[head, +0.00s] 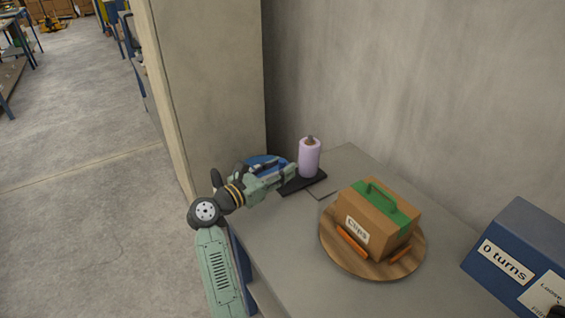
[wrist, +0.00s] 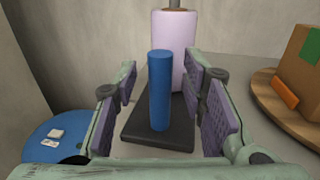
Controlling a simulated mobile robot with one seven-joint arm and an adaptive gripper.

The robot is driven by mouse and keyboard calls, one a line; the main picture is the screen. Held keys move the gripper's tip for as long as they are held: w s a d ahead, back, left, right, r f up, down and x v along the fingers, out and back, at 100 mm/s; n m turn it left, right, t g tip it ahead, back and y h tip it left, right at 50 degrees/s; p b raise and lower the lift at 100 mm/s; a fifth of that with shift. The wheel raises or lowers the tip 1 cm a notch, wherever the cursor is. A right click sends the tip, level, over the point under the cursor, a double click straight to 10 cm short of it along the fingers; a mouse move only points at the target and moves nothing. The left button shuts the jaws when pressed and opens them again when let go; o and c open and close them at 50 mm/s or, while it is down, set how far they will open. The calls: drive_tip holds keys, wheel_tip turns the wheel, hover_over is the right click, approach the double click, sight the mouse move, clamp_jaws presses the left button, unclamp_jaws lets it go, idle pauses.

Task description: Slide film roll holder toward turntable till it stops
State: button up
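The film roll holder has a flat black base (head: 315,183), a lilac film roll (head: 309,158) standing upright at its far end, and an upright blue handle (wrist: 160,90) at its near end. The base (wrist: 137,124) also shows in the wrist view. My gripper (head: 291,174) is at the handle end of the holder. In the wrist view its fingers (wrist: 161,84) are open, one on each side of the handle, with a gap on both sides. The round wooden turntable (head: 385,267) is to the right of the holder, apart from it.
A brown box (head: 366,213) with a green strip and handle, labelled "Cups", sits on the turntable between orange blocks (head: 352,244). A blue box (head: 520,250) reading "0 turns" is at the right. A blue round object (wrist: 55,137) lies left of my gripper. Walls stand behind.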

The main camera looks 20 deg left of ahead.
drive_tip(key=shift+w+d, duration=0.3)
drive_tip(key=shift+w, duration=0.3)
drive_tip(key=shift+c, duration=0.6)
clamp_jaws()
